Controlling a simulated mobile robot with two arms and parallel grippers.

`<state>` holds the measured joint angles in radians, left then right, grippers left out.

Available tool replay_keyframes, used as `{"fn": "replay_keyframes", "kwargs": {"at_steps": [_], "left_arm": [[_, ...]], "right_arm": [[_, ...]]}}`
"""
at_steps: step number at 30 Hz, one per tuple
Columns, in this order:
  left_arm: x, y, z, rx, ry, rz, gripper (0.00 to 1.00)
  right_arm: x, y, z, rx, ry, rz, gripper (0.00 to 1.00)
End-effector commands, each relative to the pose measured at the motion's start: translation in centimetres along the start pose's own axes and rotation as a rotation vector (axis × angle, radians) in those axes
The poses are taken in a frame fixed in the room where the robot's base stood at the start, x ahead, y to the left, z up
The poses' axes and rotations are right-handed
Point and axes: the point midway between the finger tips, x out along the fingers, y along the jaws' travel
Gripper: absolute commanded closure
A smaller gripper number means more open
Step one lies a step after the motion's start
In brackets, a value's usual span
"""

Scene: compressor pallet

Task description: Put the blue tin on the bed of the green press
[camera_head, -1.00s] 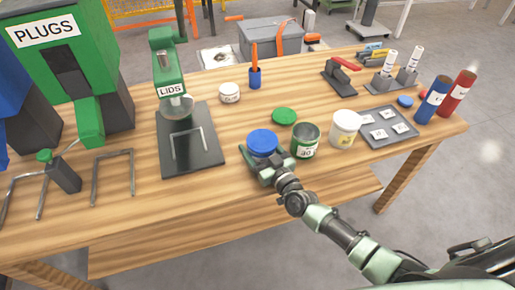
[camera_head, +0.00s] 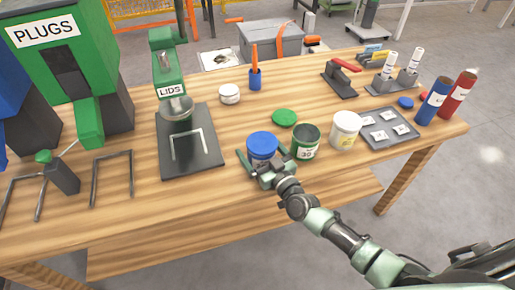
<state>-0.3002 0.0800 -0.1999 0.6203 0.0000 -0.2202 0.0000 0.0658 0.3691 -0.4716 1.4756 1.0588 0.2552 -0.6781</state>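The blue tin (camera_head: 262,143), with a blue lid and a pale label on its side, stands upright on the wooden table near the front edge. My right gripper (camera_head: 262,156) is at the tin from the near side. Its fingers are spread, one on each side of the tin, and contact cannot be made out. The green press (camera_head: 167,66), marked LIDS, stands to the left. Its dark bed (camera_head: 192,163) carries a metal U-shaped guide and is empty of tins. My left gripper is out of view.
An open green tin (camera_head: 305,143) stands close right of the gripper, with a white tub (camera_head: 345,130) beyond it. A green lid (camera_head: 284,117) lies behind. A grey tray (camera_head: 388,128) is at right. Table between press bed and blue tin is clear.

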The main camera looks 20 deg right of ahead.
Motion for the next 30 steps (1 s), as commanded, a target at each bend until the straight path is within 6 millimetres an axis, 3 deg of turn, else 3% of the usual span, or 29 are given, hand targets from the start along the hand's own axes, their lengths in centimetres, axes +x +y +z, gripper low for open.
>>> {"fn": "replay_keyframes", "kwargs": {"at_steps": [6,11,17,20,30], "left_arm": [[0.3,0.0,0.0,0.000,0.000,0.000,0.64],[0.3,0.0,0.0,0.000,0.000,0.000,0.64],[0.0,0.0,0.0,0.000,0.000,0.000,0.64],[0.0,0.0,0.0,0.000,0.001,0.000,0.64],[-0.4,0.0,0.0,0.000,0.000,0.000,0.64]], "right_arm": [[-4.4,-0.3,0.5,0.002,-0.006,0.000,0.03],[-6.5,-0.3,0.3,0.001,-0.006,0.000,0.03],[-9.3,0.0,-1.7,0.001,-0.005,-0.001,0.00],[-9.1,0.0,-2.0,-0.001,-0.002,-0.002,0.00],[-5.0,0.0,-1.9,-0.001,-0.002,-0.002,0.00]]}}
